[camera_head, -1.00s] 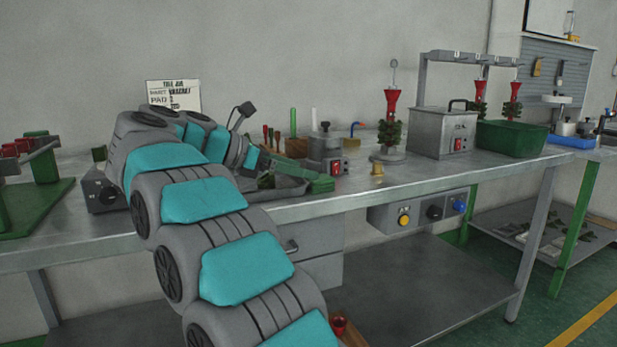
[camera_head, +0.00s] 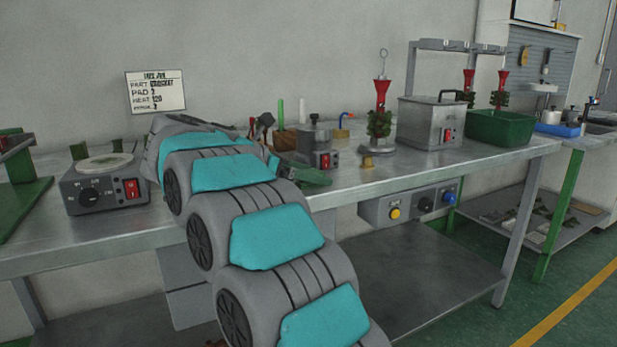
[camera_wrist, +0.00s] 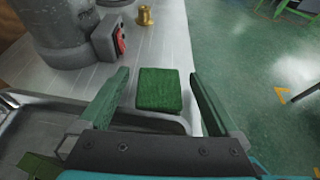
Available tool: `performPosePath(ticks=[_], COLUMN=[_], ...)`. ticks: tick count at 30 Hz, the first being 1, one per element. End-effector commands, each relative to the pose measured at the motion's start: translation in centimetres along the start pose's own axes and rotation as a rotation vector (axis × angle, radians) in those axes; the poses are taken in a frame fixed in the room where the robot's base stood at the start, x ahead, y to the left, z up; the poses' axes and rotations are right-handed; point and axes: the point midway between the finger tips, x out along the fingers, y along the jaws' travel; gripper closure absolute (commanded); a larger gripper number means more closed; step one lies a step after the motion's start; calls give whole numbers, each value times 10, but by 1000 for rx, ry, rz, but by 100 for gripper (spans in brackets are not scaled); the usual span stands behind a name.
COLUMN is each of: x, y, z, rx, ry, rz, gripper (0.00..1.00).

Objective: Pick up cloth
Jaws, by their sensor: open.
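The cloth (camera_wrist: 160,90) is a small green square pad with a textured top in the wrist view. It lies flat on the metal bench, close to the bench's front edge and just beyond a grey tray. My gripper (camera_wrist: 159,76) is open, with one green finger left of the cloth and one right of it. Bare gaps show between the cloth and both fingers, and nothing is held. I cannot tell the height of the fingertips above the bench. In the head view my arm hides most of the gripper, and the cloth cannot be made out clearly there.
The grey tray (camera_wrist: 30,128) lies at the near left in the wrist view. A grey device with a red switch (camera_head: 317,150) stands beyond it. A brass piece (camera_wrist: 145,15) stands farther along the bench (camera_head: 440,165). Open floor lies right of the edge.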

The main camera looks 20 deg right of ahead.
Motion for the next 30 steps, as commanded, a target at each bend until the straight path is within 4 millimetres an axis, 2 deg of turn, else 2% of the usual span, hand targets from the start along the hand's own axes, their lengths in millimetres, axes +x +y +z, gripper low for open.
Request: performPosePath(ticks=[7, 30], x=[1, 1], y=[0, 0], z=[0, 0], rx=[0, 0], ry=[0, 0], rz=[2, 2], gripper=[4, 90])
